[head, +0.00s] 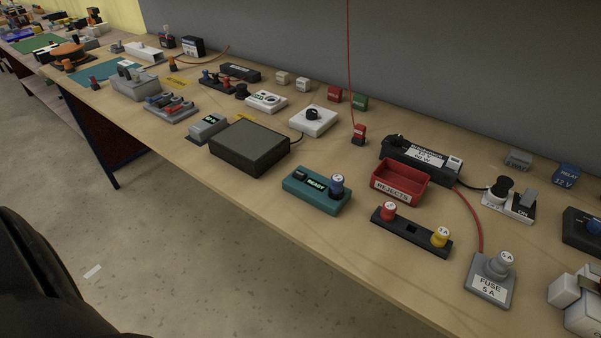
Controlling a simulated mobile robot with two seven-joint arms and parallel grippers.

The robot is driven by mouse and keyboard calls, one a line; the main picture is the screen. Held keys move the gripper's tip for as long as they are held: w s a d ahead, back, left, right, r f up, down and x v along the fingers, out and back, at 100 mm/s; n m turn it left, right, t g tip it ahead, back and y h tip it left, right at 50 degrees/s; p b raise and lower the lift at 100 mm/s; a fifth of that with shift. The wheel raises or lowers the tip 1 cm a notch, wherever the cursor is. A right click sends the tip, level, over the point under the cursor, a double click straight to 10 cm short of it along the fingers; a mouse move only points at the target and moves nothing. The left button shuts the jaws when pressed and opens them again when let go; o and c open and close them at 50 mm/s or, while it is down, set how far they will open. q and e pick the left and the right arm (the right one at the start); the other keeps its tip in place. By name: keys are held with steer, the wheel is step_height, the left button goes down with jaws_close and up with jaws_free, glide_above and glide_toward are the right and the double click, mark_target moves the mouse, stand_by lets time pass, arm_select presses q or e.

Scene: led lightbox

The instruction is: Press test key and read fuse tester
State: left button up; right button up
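A teal box (312,200), which looks like the fuse tester, sits near the front edge of the bench in the head view. Its display (316,184) reads READY in green. A small dark part (301,174) is on its top left; I cannot tell if it is the test key. Neither gripper is in view.
A red REJECTS tray (402,180) stands behind the rack. A grey FUSE 5 A block (490,280) with a red cable is at the right. A dark flat box (249,148) is left of the tester. A thin red line hangs down to a red block (358,133).

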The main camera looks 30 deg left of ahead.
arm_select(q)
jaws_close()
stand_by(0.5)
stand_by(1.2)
